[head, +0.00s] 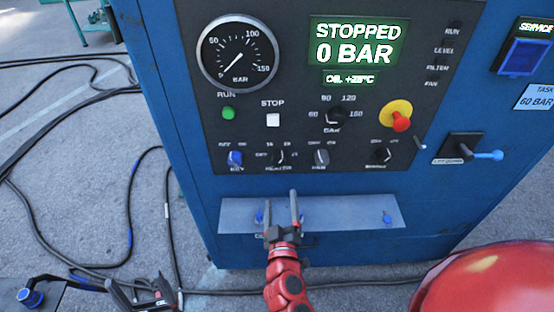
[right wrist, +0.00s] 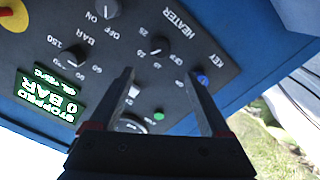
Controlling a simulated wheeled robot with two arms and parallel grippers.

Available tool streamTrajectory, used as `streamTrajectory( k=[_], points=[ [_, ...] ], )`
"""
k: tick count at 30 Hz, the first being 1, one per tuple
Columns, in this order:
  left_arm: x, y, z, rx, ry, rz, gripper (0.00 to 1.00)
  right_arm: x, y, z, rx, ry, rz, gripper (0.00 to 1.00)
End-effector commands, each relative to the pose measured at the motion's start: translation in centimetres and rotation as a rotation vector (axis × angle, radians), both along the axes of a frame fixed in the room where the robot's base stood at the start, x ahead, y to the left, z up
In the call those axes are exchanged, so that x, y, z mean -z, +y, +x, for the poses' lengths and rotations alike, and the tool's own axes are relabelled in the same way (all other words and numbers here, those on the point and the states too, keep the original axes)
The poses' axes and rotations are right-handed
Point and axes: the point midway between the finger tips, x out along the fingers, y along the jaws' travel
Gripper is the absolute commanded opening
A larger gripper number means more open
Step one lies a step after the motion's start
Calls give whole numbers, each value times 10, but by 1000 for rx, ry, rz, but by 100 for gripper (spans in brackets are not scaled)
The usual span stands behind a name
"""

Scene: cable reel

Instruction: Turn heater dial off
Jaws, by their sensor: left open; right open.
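The heater dial (head: 277,157) is a dark knob in the lower row of the black control panel, between the key switch and another knob. Its pointer seems to lean up and right, towards the numbers and away from the OFF mark on its left. In the right wrist view the heater dial (right wrist: 156,48) shows just beyond the fingertips, turned round. My right gripper (head: 280,203) is open and empty, below the dial in front of the grey strip; its fingers also show in the wrist view (right wrist: 162,74). My left gripper (head: 136,284) is open and empty, low at left.
A blue key switch (head: 235,158) is left of the dial. A red and yellow emergency knob (head: 400,121) and blue-tipped lever (head: 485,155) stick out at right. The display (head: 358,42) reads STOPPED, 0 BAR. Black cables (head: 130,215) lie on the floor at left.

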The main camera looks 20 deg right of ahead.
Motion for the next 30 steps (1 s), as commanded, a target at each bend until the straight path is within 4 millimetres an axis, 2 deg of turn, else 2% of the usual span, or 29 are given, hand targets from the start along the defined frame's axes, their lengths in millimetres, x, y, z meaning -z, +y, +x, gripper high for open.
streamTrajectory(
  k=[1, 8, 12, 18, 24, 30],
  points=[
    [-12, 0, 0, 0, 0, 0, 81, -7, -4, 12, 4, 0, -1, 81],
    [-36, 0, 0, -1, 2, -1, 81, -5, -20, 61, 5, 3, -1, 81],
    [-46, 0, 1, -1, 2, -2, 81, -4, -27, 90, 1, 3, -3, 81],
    [-53, 0, 1, -1, 2, -2, 81, -2, -34, 122, -3, 0, -3, 81],
    [-55, 0, 1, -1, 3, -2, 81, 1, -39, 138, -2, 2, -2, 81],
    [-55, 0, 1, -1, 3, -2, 81, 1, -40, 141, -4, 2, -1, 81]
  ],
)
